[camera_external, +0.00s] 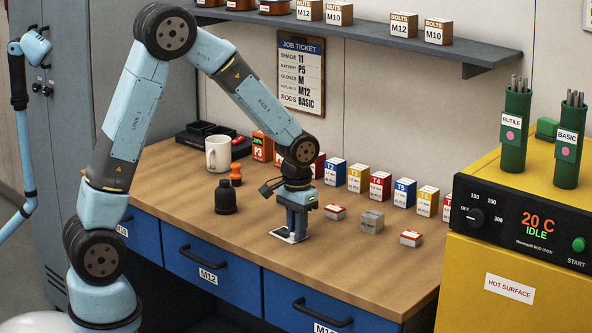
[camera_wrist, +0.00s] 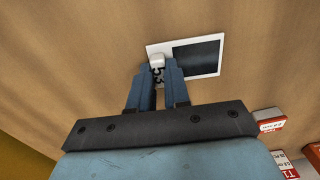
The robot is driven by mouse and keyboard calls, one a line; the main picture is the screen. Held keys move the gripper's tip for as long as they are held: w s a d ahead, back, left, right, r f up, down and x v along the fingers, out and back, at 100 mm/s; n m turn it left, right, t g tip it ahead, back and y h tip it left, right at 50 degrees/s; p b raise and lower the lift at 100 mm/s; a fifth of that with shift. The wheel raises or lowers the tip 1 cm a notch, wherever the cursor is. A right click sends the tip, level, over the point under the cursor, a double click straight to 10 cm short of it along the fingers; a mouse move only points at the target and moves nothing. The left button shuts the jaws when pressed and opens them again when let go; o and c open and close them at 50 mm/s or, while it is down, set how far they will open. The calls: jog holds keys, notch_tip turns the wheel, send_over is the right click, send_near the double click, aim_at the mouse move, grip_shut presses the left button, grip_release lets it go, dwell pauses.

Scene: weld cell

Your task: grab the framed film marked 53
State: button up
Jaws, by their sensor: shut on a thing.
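The framed film marked 53 (camera_wrist: 198,56) has a white frame, a dark film window and a raised white grip at one end. It lies on the wooden bench, and in the external view its white frame (camera_external: 289,237) shows under my gripper. My gripper (camera_wrist: 159,68) points down and is shut on the film's grip, beside the printed 53. In the external view my gripper (camera_external: 293,228) reaches down to the bench top. I cannot tell whether the film is lifted at all.
A black bottle (camera_external: 225,197), an orange-topped item (camera_external: 236,175) and a white mug (camera_external: 218,153) stand left of my gripper. Small boxes (camera_external: 335,212) and a grey block (camera_external: 371,220) lie to the right. A row of marked boxes (camera_external: 380,185) stands behind. The front bench edge is clear.

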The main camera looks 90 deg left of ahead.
grip_shut()
